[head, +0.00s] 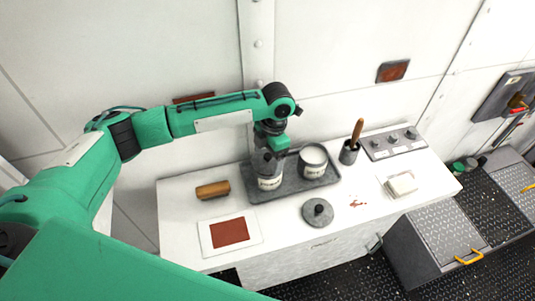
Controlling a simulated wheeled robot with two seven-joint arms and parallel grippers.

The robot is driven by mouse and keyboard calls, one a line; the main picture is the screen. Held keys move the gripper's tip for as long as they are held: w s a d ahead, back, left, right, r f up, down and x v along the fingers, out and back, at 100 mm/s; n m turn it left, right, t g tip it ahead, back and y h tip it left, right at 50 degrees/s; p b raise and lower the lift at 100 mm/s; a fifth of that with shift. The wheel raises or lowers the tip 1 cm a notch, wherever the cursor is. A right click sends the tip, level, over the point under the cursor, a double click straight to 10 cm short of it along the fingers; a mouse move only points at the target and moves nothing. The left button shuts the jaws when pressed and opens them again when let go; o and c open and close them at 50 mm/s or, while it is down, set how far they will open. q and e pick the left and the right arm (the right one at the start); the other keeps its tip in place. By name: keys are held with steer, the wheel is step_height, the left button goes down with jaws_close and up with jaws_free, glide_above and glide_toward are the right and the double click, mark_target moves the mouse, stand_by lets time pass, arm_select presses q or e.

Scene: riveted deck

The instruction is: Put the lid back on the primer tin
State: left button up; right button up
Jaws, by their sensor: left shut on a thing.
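Two pale labelled tins stand on a dark grey tray (292,188) on the white counter. My left gripper (268,154) points down over the left tin (270,183) and is shut on a dark grey lid (264,165) at that tin's mouth. I cannot tell whether this lid is seated or just above the rim. The right tin (313,166) has no lid on it and shows a pale inside. Another round grey lid (317,213) with a black knob lies on the counter in front of the tray. The labels are too small to read. My right gripper is out of view.
A brown roller (212,190) and a red-brown square on a white sheet (230,233) lie left. Right are a dark cup (349,153) with a wooden handle, a white block (402,184) and a panel with knobs (393,143).

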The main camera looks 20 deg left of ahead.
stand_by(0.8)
arm_select(q)
steer(key=shift+f, duration=0.1)
steer(key=shift+p, duration=0.5)
stand_by(0.6)
steer(key=o, duration=0.8)
